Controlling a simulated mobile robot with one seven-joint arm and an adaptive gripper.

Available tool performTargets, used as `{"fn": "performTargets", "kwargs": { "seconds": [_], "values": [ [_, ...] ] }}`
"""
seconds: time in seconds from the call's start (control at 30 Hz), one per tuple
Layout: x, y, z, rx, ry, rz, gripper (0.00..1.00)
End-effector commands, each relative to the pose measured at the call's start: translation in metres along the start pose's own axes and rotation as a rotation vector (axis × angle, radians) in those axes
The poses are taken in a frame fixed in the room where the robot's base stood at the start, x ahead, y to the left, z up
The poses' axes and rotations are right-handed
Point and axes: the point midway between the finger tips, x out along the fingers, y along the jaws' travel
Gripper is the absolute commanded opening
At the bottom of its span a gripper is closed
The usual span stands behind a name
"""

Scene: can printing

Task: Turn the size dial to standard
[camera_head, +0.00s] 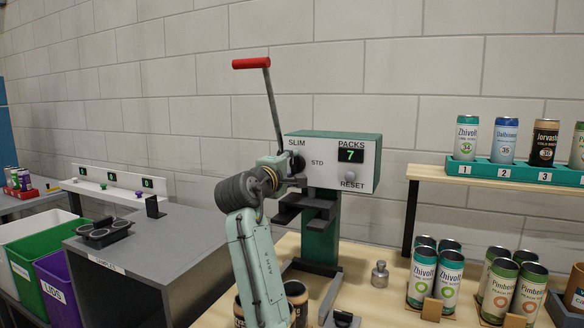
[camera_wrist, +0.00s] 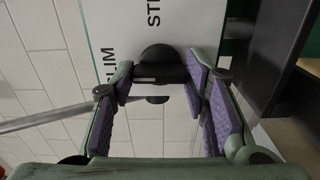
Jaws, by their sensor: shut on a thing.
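The size dial is a dark round knob (camera_wrist: 163,66) on the front of the machine (camera_head: 330,150), between the SLIM and STD labels. In the wrist view the SLIM label lies to its left and the start of the STD label above it. My gripper (camera_wrist: 160,76), with purple finger pads, is shut on the dial, one finger on each side. In the head view my gripper (camera_head: 290,174) is at the machine's left front and hides much of the dial. A pale mark shows on the dial's lower left, but I cannot tell which setting it points to.
A lever with a red handle (camera_head: 251,63) rises beside the dial. The PACKS display (camera_head: 351,155) reads 7, above a RESET knob (camera_head: 350,177). Several cans (camera_head: 423,276) stand on the bench at right. A grey cabinet (camera_head: 150,250) is at left.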

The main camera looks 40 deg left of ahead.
Motion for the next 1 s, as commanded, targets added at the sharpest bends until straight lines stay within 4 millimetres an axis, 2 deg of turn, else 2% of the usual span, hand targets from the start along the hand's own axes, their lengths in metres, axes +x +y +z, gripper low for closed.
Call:
{"fn": "performTargets", "kwargs": {
  "seconds": [0.37,1.0],
  "values": [
    [0.0,-0.0007,-0.0002,0.194,0.0,-0.001,0.14],
    [-0.0004,-0.0009,-0.0003,0.797,0.0,-0.001,0.14]
  ]
}}
